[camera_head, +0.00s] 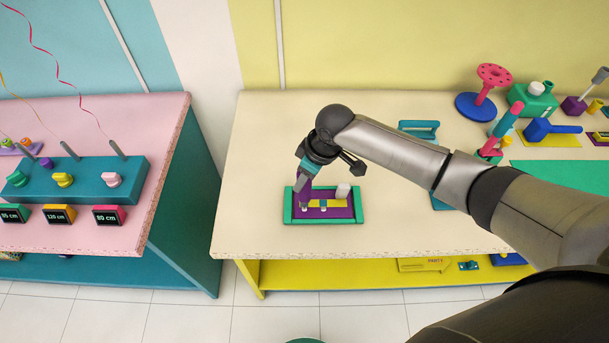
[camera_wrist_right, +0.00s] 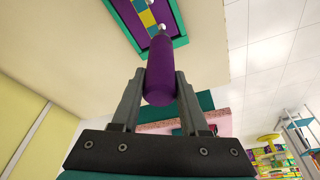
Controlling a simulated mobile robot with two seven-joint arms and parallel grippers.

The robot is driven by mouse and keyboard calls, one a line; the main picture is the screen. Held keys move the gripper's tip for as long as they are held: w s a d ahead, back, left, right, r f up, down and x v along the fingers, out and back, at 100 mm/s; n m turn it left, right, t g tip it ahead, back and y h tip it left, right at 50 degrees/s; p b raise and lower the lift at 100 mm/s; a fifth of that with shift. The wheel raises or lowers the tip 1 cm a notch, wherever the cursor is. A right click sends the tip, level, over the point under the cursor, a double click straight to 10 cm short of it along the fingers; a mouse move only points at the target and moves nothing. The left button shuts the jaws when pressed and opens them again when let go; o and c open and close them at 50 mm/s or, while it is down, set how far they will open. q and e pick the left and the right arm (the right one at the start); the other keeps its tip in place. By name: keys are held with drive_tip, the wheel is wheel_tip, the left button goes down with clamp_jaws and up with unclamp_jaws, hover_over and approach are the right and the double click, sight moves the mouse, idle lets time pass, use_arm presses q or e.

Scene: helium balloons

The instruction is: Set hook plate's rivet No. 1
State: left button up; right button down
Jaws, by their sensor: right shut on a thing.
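My right gripper (camera_head: 307,172) is shut on a purple cylindrical tool (camera_head: 304,192). The tool points down, its lower end over the left part of a green-framed tray (camera_head: 359,206) with a purple inside. In the right wrist view my right gripper (camera_wrist_right: 160,78) has the purple tool (camera_wrist_right: 160,65) between both fingers. A pale tip at the tool's far end is over the tray (camera_wrist_right: 180,41). A yellow strip (camera_head: 340,202), perhaps the hook plate, lies in the tray. A small pale rivet-like piece (camera_head: 323,208) is on it. Contact at the tip cannot be told. My left gripper is not in view.
A white block (camera_head: 343,190) sits at the tray's back right. A teal-handled item (camera_head: 419,128), a pink-and-blue spool (camera_head: 482,95) and a green box (camera_head: 533,101) stand farther right. A pink table (camera_head: 80,225) stands left across a gap. The cream tabletop (camera_head: 262,145) left of the tray is clear.

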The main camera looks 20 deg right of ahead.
drive_tip(key=shift+f+b, duration=0.7)
drive_tip(key=shift+f, duration=0.45)
drive_tip(key=shift+s+f, duration=0.15)
idle(1.0)
wheel_tip(320, 180, up, 2)
drive_tip(key=shift+r+p, duration=0.1)
drive_tip(key=shift+p, duration=1.15)
drive_tip(key=shift+r, duration=0.85)
drive_tip(key=shift+w+r, duration=0.1)
drive_tip(key=shift+w, duration=0.1)
